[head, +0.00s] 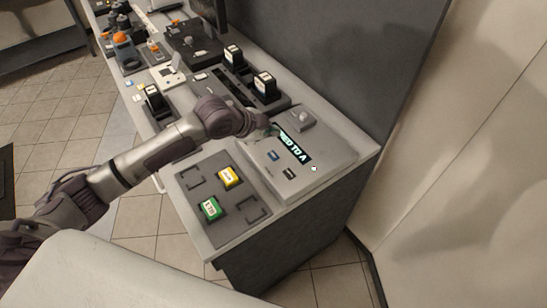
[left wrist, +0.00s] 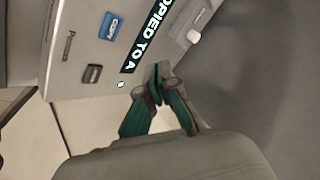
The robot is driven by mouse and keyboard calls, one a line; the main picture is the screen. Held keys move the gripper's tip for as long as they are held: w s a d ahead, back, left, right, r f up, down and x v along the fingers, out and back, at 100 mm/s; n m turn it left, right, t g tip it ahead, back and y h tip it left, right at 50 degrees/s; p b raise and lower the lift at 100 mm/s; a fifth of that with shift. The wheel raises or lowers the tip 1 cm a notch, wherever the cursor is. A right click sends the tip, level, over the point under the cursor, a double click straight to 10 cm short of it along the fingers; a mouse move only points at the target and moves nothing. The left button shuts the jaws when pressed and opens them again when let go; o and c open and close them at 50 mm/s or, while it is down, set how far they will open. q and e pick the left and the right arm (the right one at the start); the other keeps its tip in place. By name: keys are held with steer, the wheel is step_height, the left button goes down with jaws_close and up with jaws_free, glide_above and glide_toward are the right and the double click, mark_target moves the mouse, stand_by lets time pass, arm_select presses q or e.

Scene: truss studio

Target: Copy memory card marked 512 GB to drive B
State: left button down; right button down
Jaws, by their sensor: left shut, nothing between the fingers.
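The grey copying unit (head: 325,150) sits at the table's right end. Its lit display (head: 296,147) reads "...IED TO A" in the head view and "OPIED TO A" in the left wrist view (left wrist: 150,35). A blue piece (head: 273,156) and a dark piece (head: 289,173) are on its front face. My left gripper (head: 274,129) is at the unit beside the display. Its green-padded fingers (left wrist: 158,78) are shut and empty. My right gripper is not in view.
A grey knob (head: 301,119) stands on the unit behind the display. Black upright blocks (head: 265,86) stand in a dark holder farther back. Empty corner-marked spots show on the mat. A dark panel rises behind the table; a pale wall is at right.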

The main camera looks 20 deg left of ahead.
arm_select(q)
steer(key=b, duration=0.4)
glide_above(272, 156)
step_height(272, 156, down, 5)
steer(key=shift+f, duration=0.1)
steer(key=shift+f+b, duration=0.45)
steer(key=shift+f, duration=0.4)
steer(key=shift+f, duration=0.2)
steer(key=shift+f, duration=0.2)
stand_by(0.5)
